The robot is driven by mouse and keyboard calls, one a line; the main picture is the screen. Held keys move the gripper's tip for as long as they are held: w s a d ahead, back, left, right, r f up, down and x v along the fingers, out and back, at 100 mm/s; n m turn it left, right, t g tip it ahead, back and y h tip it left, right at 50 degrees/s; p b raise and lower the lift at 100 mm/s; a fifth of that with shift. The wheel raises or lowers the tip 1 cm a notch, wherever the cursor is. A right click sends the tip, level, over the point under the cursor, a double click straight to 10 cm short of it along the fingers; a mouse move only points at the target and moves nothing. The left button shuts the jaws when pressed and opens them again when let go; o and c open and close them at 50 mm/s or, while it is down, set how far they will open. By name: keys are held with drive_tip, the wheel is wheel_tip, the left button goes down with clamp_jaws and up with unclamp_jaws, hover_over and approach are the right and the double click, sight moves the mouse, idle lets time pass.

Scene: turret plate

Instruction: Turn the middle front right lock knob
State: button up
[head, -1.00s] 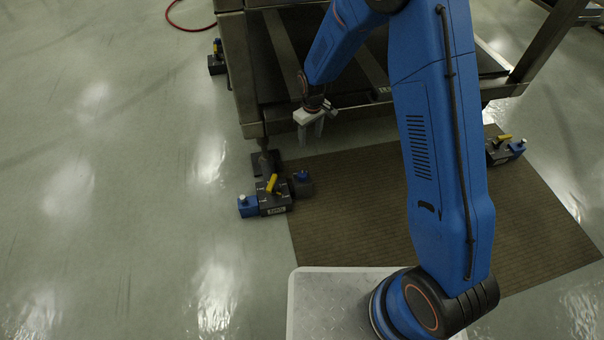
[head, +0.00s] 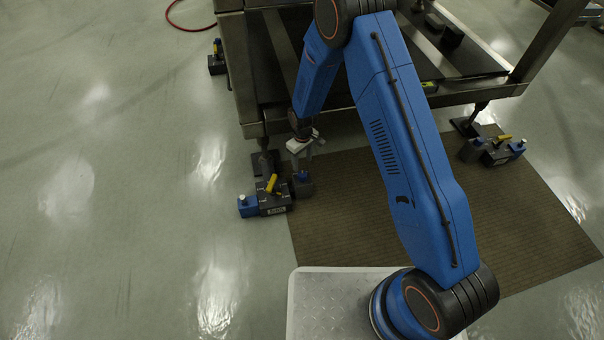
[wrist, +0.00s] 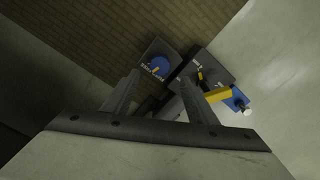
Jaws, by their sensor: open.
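The lock unit at the table's near left foot has a dark block with a yellow lever (head: 271,184), a blue end block with a white cap (head: 247,206), and a dark end block with a blue knob (head: 301,176). My gripper (head: 304,166) is open above this blue knob, fingers pointing down. In the wrist view the blue knob (wrist: 159,66) shows just beyond and between the two spread fingertips (wrist: 160,77). The fingers appear apart from it. A second unit with a yellow lever (head: 502,140) stands at the right foot. I cannot tell which knob the task names.
A metal frame table (head: 370,115) stands behind the gripper, its legs close by. A brown mat (head: 390,225) covers the floor to the right. Another unit (head: 217,60) sits farther back at left. Open floor (head: 120,180) lies left.

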sight(302, 174)
wheel_tip(302, 174, down, 9)
drive_tip(key=shift+f, duration=0.1)
idle(0.3)
drive_tip(key=c, duration=1.1)
drive_tip(key=shift+n, duration=0.3)
drive_tip(key=n, duration=1.1)
drive_tip(key=shift+n, duration=0.3)
